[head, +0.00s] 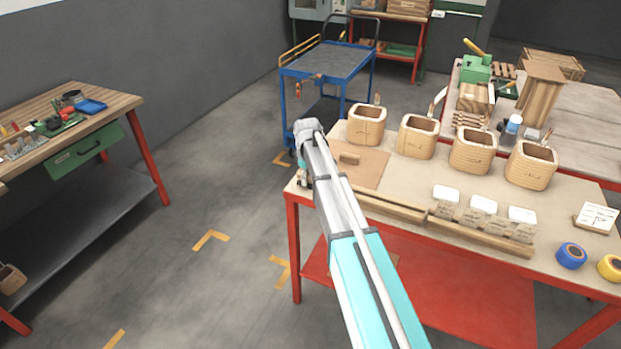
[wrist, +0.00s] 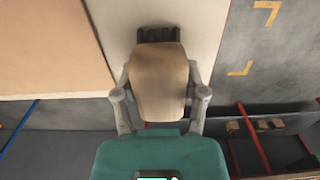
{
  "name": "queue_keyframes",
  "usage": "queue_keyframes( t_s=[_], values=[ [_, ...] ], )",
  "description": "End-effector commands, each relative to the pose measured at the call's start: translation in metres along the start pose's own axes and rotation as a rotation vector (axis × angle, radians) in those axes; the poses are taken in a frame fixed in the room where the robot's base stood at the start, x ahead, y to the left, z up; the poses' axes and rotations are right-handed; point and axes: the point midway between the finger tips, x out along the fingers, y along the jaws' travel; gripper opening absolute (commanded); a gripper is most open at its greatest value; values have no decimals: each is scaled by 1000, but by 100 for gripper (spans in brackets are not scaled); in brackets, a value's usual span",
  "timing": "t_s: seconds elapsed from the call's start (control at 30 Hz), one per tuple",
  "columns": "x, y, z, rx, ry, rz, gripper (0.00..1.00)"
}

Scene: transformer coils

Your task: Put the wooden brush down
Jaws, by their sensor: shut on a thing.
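The wooden brush (wrist: 158,85) sits between the two fingers of my gripper (wrist: 160,94), which is shut on it. Its pale wooden body fills the middle of the wrist view, and its dark bristles (wrist: 158,34) point to the top. Behind it lies the pale top of the red-legged table (wrist: 190,15), close to the table's edge. In the head view my gripper (head: 304,179) is over the table's left corner, mostly hidden by my arm, and the brush cannot be made out there. Whether the brush touches the table is unclear.
Several wooden boxes (head: 366,125) stand along the back. A wooden rail (head: 385,206) runs along the front. A blue cart (head: 330,65) stands behind. Bare tabletop surrounds the board narrowly.

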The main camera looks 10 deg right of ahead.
Motion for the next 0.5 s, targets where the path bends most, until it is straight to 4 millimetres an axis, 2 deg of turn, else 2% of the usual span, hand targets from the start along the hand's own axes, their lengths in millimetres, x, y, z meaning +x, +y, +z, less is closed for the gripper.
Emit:
queue_keyframes(
  t_s=[0.17, 0.2, 0.37, 0.4, 0.5],
  values=[
    [4, 0, 0, 0, 0, 0, 17],
    [4, 0, 0, 0, 0, 0, 57],
    [3, 0, 0, 0, 0, 0, 87],
    [3, 0, 0, 0, 0, 0, 90],
    [3, 0, 0, 0, 0, 0, 90]
  ],
)
